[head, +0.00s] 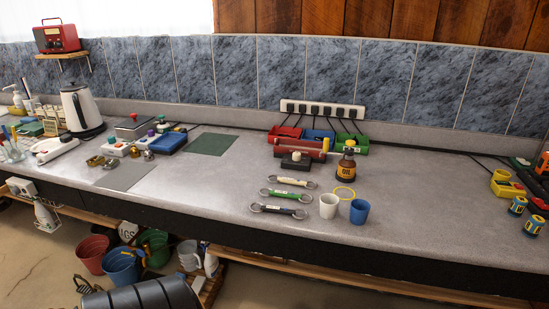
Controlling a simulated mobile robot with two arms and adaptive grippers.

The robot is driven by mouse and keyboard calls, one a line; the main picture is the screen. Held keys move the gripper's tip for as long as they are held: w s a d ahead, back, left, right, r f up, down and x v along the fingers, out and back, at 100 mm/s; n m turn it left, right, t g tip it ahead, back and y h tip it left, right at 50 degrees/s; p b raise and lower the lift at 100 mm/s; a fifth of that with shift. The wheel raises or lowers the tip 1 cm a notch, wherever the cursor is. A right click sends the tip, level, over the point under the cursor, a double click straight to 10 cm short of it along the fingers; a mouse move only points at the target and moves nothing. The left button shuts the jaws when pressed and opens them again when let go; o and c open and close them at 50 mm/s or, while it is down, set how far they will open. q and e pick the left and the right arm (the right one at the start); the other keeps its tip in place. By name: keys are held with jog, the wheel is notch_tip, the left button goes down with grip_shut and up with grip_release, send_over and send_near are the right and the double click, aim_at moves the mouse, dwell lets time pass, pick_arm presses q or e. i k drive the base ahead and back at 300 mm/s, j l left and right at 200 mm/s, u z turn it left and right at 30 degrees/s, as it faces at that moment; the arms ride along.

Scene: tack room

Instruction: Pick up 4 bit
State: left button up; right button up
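Three horse bits with ring ends lie in a row on the grey counter (235,195), in the middle of the head view. The far one has a pale bar (292,181), the middle one has a green bar (286,194), and the near one has a dark bar (279,210). Any numbers on their bars are too small to read. They lie apart from one another and flat on the counter.
A white cup (328,206) and a blue cup (359,211) stand right of the bits. Behind are an oil bottle (346,165), a yellow ring (344,193) and red, blue and green bins (319,137). The counter left of the bits is clear.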

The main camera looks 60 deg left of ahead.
aim_at(279, 193)
jog(key=u, duration=1.6)
